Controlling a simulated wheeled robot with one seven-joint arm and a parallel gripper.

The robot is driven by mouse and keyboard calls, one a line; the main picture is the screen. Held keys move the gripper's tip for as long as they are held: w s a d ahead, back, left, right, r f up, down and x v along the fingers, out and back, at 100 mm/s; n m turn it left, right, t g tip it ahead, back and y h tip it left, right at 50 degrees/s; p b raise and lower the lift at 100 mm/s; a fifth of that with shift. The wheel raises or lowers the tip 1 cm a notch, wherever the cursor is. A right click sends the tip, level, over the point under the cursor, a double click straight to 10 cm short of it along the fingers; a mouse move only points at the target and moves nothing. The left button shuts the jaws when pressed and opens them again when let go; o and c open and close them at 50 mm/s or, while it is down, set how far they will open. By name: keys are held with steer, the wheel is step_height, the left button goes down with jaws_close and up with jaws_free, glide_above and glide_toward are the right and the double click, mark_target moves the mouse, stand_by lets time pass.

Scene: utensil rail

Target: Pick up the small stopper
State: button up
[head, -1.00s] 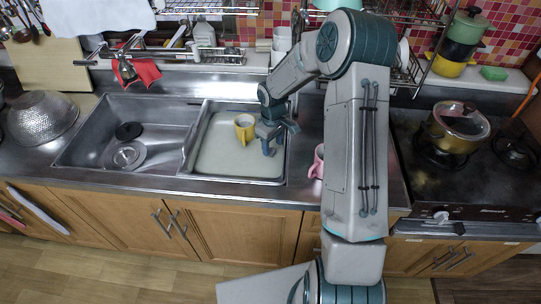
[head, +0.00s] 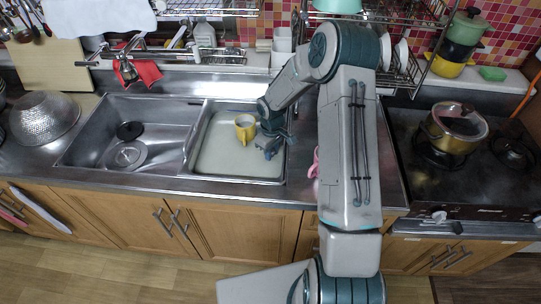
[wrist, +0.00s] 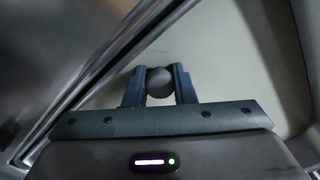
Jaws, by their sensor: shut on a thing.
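In the wrist view, a small dark round stopper (wrist: 160,82) sits between the two fingers of my gripper (wrist: 159,84). The fingers are shut on its sides. In the head view, my gripper (head: 270,148) is low over the right part of the white tray (head: 225,163) in the right-hand sink bay. The stopper cannot be made out there, as my gripper hides it. I cannot tell whether the stopper touches the tray.
A yellow mug (head: 245,128) stands in the tray close to the left of my gripper. A pink mug (head: 314,166) is on the counter to the right, partly behind my arm. A gold pot (head: 455,130) is on the stove.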

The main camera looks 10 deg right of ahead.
steer(key=shift+r, duration=0.15)
step_height(320, 180, up, 10)
steer(key=shift+f+b, duration=0.1)
steer(key=shift+b, duration=0.65)
